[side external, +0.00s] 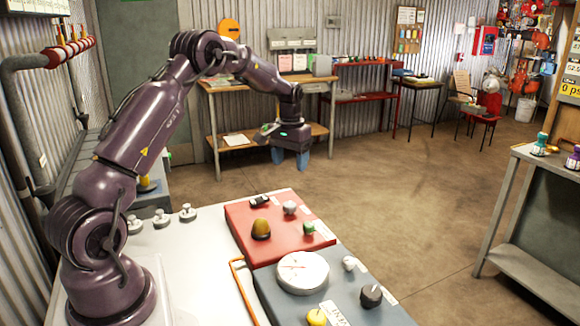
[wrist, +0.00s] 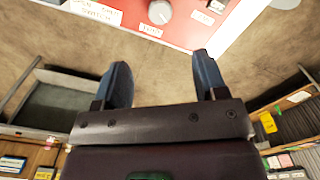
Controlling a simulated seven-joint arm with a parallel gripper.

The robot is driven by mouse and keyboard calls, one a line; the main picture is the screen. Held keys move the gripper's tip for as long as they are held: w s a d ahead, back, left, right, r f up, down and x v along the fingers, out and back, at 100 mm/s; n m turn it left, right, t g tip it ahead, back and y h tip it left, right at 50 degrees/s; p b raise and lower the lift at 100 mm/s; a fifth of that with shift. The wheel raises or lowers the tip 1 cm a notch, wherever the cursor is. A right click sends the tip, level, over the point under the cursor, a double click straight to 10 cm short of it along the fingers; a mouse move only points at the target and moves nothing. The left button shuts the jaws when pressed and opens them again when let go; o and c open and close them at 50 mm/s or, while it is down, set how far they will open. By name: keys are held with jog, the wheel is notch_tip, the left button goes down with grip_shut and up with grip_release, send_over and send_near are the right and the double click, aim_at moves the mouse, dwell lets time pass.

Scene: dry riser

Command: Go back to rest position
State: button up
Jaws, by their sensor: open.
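My gripper (side external: 290,160) hangs at the end of the raised, bent arm, above the floor beyond the far side of the red panel (side external: 240,217). Its two blue fingers point down. In the wrist view the fingers of my gripper (wrist: 163,85) stand apart with nothing between them. The red panel also shows at the top of the wrist view (wrist: 200,28), with a grey knob (wrist: 160,11) and white labels. The gripper is clear of the panel and touches nothing.
The red panel carries an amber knob (side external: 261,229) and smaller knobs. A grey panel (side external: 370,312) beside it holds a round white dial (side external: 302,272), a black knob (side external: 371,295) and a yellow knob (side external: 317,317). A wooden workbench (side external: 225,86) stands behind. A grey shelf (side external: 545,290) stands right.

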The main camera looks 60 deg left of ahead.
dwell(0.3)
jog(key=s+d+r+m+t, duration=0.2)
jog(key=s+d+r, duration=0.3)
jog(key=s+d, duration=0.2)
jog(key=s+d+r+m+t, duration=0.1)
jog(key=s+d+r+m, duration=0.1)
jog(key=s+d+r, duration=0.3)
jog(key=s+d+r+m+t, duration=0.2)
jog(key=s+d+r, duration=0.3)
jog(key=s+d, duration=0.5)
jog(key=d, duration=0.6)
jog(key=shift+s+d+r+m+t, duration=0.25)
jog(key=shift+r+m+t, duration=0.05)
jog(key=shift+r, duration=0.1)
